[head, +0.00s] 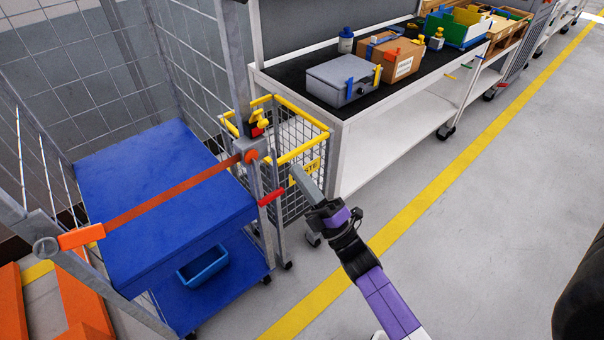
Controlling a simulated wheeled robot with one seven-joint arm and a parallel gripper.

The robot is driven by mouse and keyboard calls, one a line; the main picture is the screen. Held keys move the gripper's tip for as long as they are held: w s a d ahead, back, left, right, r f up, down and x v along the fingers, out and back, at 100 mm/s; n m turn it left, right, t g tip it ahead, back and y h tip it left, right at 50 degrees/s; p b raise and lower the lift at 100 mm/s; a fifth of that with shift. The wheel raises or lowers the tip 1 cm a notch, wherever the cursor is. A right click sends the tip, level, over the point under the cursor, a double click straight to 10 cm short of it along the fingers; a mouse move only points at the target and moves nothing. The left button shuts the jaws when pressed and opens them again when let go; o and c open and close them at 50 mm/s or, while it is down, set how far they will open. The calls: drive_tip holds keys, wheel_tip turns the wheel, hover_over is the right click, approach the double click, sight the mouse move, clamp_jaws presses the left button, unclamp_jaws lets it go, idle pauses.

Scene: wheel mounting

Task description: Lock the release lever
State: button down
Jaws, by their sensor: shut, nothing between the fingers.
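A red lever (270,197) sticks out sideways from the front right post of the blue-decked cart, and it looks like the release lever. It slopes slightly up to the right. A small red and yellow fitting (257,128) sits higher on the same post. An orange strap (170,203) spans the cart's front, from an orange end piece at the left to a grey bracket (252,149) with an orange knob at the right. My gripper (297,170) is shut and empty, to the right of the red lever and apart from it in the picture.
The cart (150,165) has mesh walls and a blue bin (203,266) on its lower deck. A yellow-rimmed wire basket (318,148) stands close behind my gripper. A white workbench (385,150) holds boxes and bottles.

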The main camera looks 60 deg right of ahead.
sight(266, 125)
drive_tip(key=p+x, duration=0.2)
drive_tip(key=x, duration=0.8)
drive_tip(key=shift+w, duration=0.25)
drive_tip(key=shift+r+p, duration=0.3)
drive_tip(key=shift+p, duration=0.25)
drive_tip(key=shift+g+p, duration=0.3)
drive_tip(key=shift+p, duration=0.25)
drive_tip(key=shift+r+g+p, duration=0.3)
drive_tip(key=shift+p, duration=0.4)
wheel_tip(266, 125, up, 2)
drive_tip(key=g+p, duration=0.1)
drive_tip(key=p, duration=0.5)
drive_tip(key=shift+g+y+p, duration=0.3)
drive_tip(key=shift+g, duration=0.1)
drive_tip(key=g+p, duration=0.1)
drive_tip(key=p, duration=0.2)
drive_tip(key=shift+w+r+m, duration=0.1)
drive_tip(key=shift+r+m, duration=0.1)
drive_tip(key=shift+m, duration=0.1)
drive_tip(key=shift+w+d+g+p, duration=0.1)
drive_tip(key=shift+g+p, duration=0.2)
drive_tip(key=shift+p, duration=0.05)
